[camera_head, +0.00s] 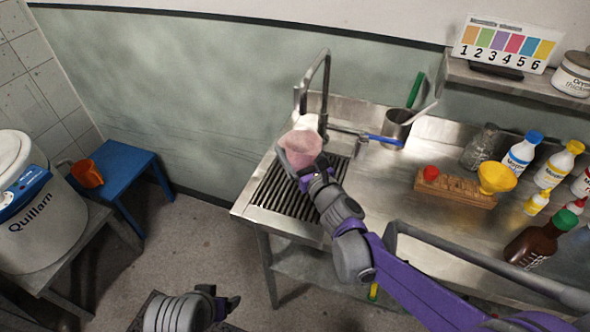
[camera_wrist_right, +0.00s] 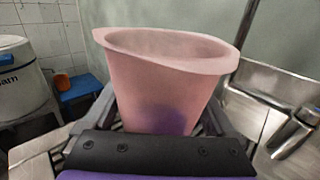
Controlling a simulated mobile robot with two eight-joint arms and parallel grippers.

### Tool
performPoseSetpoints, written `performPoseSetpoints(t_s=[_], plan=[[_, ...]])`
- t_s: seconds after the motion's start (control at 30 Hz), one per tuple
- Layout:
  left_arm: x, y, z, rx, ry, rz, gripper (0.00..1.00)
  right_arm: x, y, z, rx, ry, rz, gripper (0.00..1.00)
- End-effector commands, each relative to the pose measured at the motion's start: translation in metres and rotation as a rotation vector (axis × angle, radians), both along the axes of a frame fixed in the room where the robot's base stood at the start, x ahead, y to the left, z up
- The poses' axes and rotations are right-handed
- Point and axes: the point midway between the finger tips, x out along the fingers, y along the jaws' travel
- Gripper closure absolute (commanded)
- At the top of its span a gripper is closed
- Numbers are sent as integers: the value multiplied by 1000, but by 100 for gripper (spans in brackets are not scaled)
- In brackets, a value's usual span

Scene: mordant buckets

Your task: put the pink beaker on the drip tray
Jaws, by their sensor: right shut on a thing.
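The pink beaker (camera_head: 301,147) is upright, with its open rim up. My right gripper (camera_head: 312,172) is shut on it; the right wrist view shows the beaker (camera_wrist_right: 165,85) between the two fingers. The drip tray (camera_head: 275,190) is the dark ribbed grate at the left end of the steel counter. The beaker overlaps the far part of the tray in the head view; I cannot tell whether its base touches it. My left gripper (camera_head: 226,302) is low over the floor, away from the counter, and its opening is unclear.
A tall tap (camera_head: 326,80) stands close behind the beaker. A steel pot (camera_head: 397,124) and a wooden block (camera_head: 455,188) with a yellow funnel (camera_head: 496,177) are on the right, near several bottles. A blue stool (camera_head: 118,168) bears an orange jug (camera_head: 88,174).

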Motion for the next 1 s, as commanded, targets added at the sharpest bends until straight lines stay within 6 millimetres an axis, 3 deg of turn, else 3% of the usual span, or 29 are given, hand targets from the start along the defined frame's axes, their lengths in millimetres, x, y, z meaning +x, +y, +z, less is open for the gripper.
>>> performPoseSetpoints(t_s=[0.47,0.87,0.9,1.0], plan=[[-1,0,-9,0,3,0,21,0,0,-52,0,0,0,67],[-2,0,-12,0,4,0,21,0,0,-58,0,0,0,67],[-2,0,-12,0,4,0,21,0,0,-57,0,0,0,4],[-2,0,-12,0,4,0,21,0,0,-57,0,0,0,0]])
